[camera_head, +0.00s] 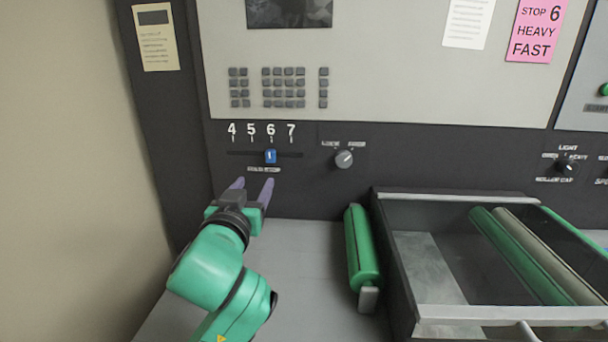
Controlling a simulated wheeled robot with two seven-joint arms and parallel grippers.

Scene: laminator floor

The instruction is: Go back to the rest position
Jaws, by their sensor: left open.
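My left gripper (252,186) is open, with two purple fingers pointing at the machine's front panel. Its green arm comes in from the lower left. The fingertips are just below a blue slider knob (270,156) on the scale marked 4 to 7. The knob sits under the 6. Nothing shows between the fingers, and they look apart from the knob. My right gripper is not in view.
The control panel (400,90) has a keypad (282,88), a screen (289,12) and a round grey dial (344,159). A green roller (361,248) and a framed tray with rollers (392,262) stand at right. A wall (70,180) is at left. The grey tabletop (310,290) is clear between arm and roller.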

